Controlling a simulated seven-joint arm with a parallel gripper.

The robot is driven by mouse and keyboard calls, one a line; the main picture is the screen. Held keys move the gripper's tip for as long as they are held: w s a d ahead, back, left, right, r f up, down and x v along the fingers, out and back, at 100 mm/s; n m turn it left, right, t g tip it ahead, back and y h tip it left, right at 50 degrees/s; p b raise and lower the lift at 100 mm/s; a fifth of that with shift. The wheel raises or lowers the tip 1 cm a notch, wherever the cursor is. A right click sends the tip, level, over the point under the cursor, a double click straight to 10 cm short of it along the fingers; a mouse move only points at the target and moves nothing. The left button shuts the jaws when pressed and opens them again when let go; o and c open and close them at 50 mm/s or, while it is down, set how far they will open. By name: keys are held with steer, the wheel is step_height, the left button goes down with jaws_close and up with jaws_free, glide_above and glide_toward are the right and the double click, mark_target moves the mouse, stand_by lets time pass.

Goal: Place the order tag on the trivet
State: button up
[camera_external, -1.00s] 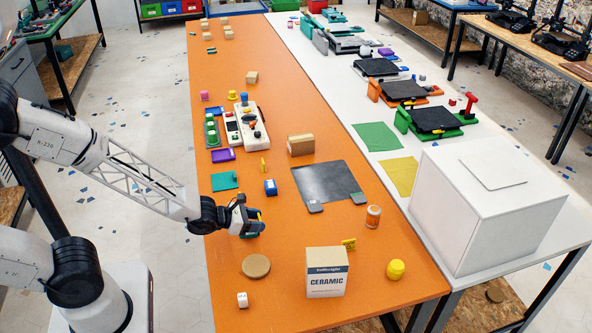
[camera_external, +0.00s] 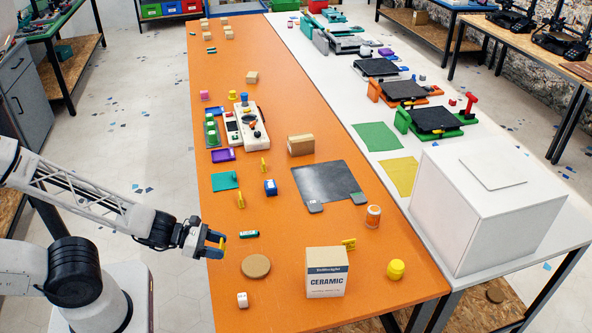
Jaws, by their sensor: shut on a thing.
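My gripper (camera_external: 215,246) is at the left edge of the orange table, shut on a small yellow piece, which I take to be the order tag (camera_external: 222,243). Only a sliver of it shows between the dark fingers, so its shape is mostly hidden. The trivet, a round brown disc (camera_external: 256,266), lies flat on the table with nothing on it. My gripper is to its upper left in the picture, apart from it.
A white roll (camera_external: 242,300) and a CERAMIC box (camera_external: 326,272) stand near the trivet. A dark mat (camera_external: 325,182) lies beyond.

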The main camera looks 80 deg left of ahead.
steer(key=s+d+m+h, duration=0.1)
steer(key=s+d, duration=0.2)
steer(key=s, duration=0.3)
steer(key=shift+s+d+f+m+g+h, duration=0.3)
steer(key=shift+s+d+f+g, duration=0.05)
steer(key=shift+d+f+g, duration=0.1)
glide_above(254, 272)
steer(key=shift+f, duration=0.75)
steer(key=shift+f, duration=1.7)
steer(key=shift+f, duration=0.2)
steer(key=o, duration=0.9)
steer(key=shift+r, duration=0.15)
